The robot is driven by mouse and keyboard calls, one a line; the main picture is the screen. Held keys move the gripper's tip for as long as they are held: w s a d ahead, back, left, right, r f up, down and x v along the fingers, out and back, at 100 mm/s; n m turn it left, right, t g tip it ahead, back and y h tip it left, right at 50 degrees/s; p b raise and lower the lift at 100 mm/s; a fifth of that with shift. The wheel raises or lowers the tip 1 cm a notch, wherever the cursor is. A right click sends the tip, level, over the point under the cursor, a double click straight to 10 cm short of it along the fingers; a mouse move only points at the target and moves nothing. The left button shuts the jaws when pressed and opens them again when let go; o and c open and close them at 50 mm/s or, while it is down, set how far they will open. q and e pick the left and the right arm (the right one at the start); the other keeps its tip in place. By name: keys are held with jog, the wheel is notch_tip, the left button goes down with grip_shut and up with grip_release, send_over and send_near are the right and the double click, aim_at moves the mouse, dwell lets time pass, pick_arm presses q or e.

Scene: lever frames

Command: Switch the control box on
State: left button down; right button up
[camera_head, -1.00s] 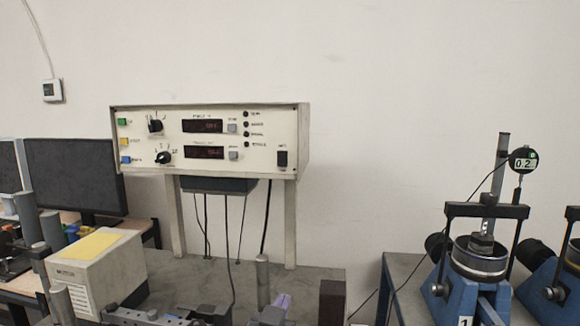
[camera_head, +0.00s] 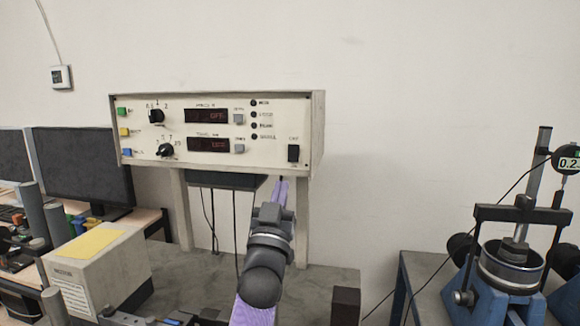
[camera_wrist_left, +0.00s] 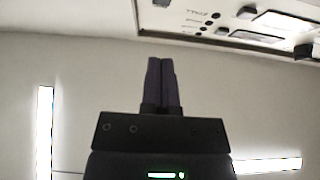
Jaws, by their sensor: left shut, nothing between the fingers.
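The control box (camera_head: 216,165) stands on posts by the wall, with a cream panel, two knobs, two dark displays with small red characters and coloured buttons. A black rocker switch (camera_head: 293,153) sits at the panel's lower right. My left gripper (camera_head: 281,186) is raised below that corner, its purple fingers pointing up, just under the switch in the picture. In the left wrist view its fingers (camera_wrist_left: 162,60) are together and empty, and the box (camera_wrist_left: 200,18) shows at the top right, apart from the fingertips. My right gripper is out of view.
A beige box with a yellow top (camera_head: 97,276) stands at the lower left, near a dark monitor (camera_head: 84,180). Cables hang under the control box. Blue machines (camera_head: 505,280) stand on a separate table at the right. The wall area between is clear.

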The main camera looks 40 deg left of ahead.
aim_at(293, 154)
pick_arm(q)
jog(key=shift+w+a+r+b, duration=0.15)
jog(key=shift+w+a+r, duration=0.35)
jog(key=shift+w, duration=0.65)
jog(key=shift+w+a+r+b, duration=0.1)
jog(key=shift+w+a+r, duration=0.2)
jog(key=shift+w+a, duration=0.65)
jog(key=shift+w+a+r+b, duration=0.15)
jog(key=shift+w+a+r, duration=0.25)
jog(key=shift+w, duration=0.9)
